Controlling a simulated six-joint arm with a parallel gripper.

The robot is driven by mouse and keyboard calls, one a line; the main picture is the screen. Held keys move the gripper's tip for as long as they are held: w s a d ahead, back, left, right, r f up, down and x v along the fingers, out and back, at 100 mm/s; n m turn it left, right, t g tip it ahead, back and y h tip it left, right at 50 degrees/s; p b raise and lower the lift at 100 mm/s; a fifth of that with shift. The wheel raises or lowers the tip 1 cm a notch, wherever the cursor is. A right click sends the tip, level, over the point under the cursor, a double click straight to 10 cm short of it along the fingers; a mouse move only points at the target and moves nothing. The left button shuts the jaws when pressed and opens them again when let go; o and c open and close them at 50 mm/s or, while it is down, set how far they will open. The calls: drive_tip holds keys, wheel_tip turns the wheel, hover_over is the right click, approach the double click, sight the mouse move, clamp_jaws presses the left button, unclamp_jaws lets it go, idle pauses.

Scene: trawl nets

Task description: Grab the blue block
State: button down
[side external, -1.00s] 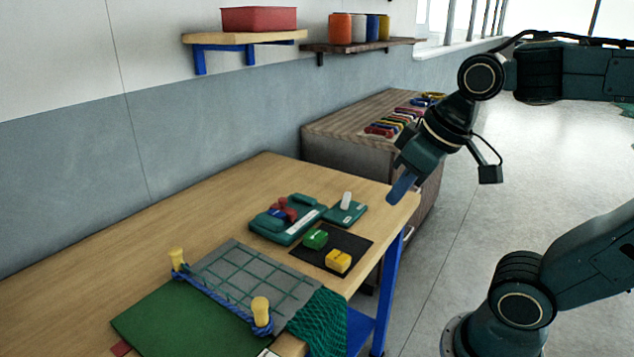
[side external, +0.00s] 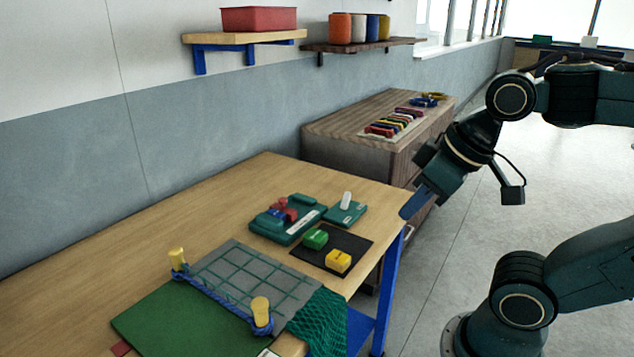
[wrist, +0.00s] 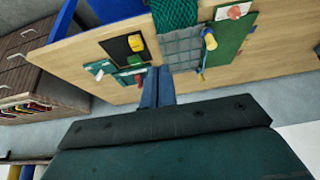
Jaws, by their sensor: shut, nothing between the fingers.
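The blue block (side external: 276,213) sits with red blocks (side external: 290,212) on a teal tray (side external: 290,236) on the wooden table. In the wrist view the blue block cannot be made out clearly. My gripper (side external: 410,208) is shut and empty, off the table's right corner and well apart from the tray. In the wrist view its blue fingers (wrist: 157,88) are together.
A green block (side external: 316,239) and a yellow block (side external: 338,261) stand on a black mat (side external: 328,268). A teal holder (side external: 345,216) is beside the tray. A net panel with yellow posts (side external: 260,310) is in front. A wooden cabinet (side external: 345,150) stands behind.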

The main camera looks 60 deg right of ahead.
drive_tip(key=c, duration=2.2)
unclamp_jaws()
drive_tip(key=c, duration=0.6)
unclamp_jaws()
drive_tip(key=shift+c, duration=0.2)
